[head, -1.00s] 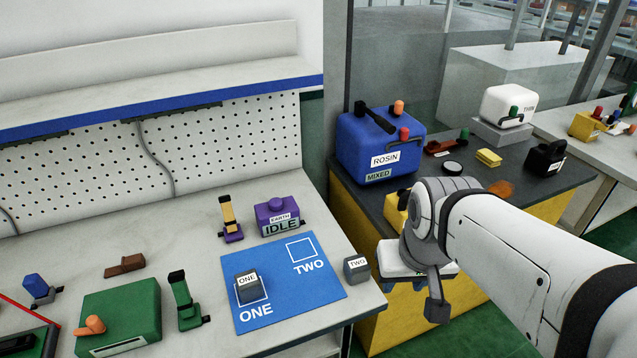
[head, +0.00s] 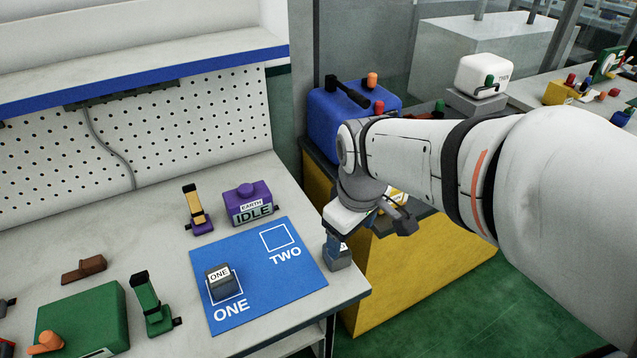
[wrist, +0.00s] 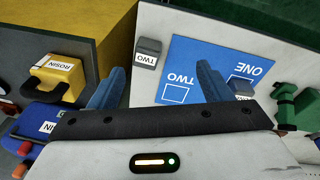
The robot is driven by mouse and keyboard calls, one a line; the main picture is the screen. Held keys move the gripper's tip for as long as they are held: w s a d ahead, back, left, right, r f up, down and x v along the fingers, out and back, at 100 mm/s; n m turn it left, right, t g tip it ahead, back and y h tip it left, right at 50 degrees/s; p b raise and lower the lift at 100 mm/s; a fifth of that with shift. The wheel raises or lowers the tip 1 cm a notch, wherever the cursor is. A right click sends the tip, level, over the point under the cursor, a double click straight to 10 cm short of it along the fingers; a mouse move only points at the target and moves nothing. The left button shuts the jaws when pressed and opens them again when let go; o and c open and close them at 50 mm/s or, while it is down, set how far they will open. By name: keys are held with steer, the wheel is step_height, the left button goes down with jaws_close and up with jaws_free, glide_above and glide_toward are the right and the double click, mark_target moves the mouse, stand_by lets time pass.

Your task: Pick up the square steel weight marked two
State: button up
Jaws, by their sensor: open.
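The grey steel weight marked TWO (head: 340,263) sits on the bench just right of the blue mat (head: 262,300). It also shows in the wrist view (wrist: 147,55), label toward me, between the lines of my two blue fingers and ahead of their tips. My gripper (head: 336,243) is open and empty, pointing down above the weight and partly covering it in the head view. I cannot tell whether a finger touches it. The weight marked ONE (head: 221,287) stands on the mat's ONE square. The mat's TWO square (head: 280,237) is empty.
A purple EARTH/IDLE box (head: 247,205) and a yellow-handled clamp (head: 195,212) stand behind the mat. A green box (head: 85,318) and green clamp (head: 150,305) are at left.

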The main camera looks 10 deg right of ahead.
steer(key=w+f+n+b, duration=0.1)
steer(key=w+f+n, duration=0.2)
steer(key=n, duration=0.1)
steer(key=w+f+n+g+b, duration=0.1)
steer(key=w+f+n+b, duration=0.1)
steer(key=n, duration=0.3)
steer(key=w+f+n+b, duration=0.1)
steer(key=w+f+n, duration=0.3)
steer(key=f, duration=0.1)
steer(key=shift+d+n+g+b, duration=0.2)
steer(key=shift+n+g+b, duration=0.1)
steer(key=shift+g+b, duration=0.1)
steer(key=shift+w+f, duration=0.1)
steer(key=shift+f, duration=0.15)
step_height(320, 180, down, 7)
steer(key=shift+w+a+f+b, duration=0.1)
steer(key=shift+a+f+b, duration=0.05)
steer(key=shift+b, duration=0.35)
steer(key=c, duration=1.2)
step_height(320, 180, up, 10)
steer(key=shift+r+p, duration=0.1)
steer(key=shift+p, duration=0.6)
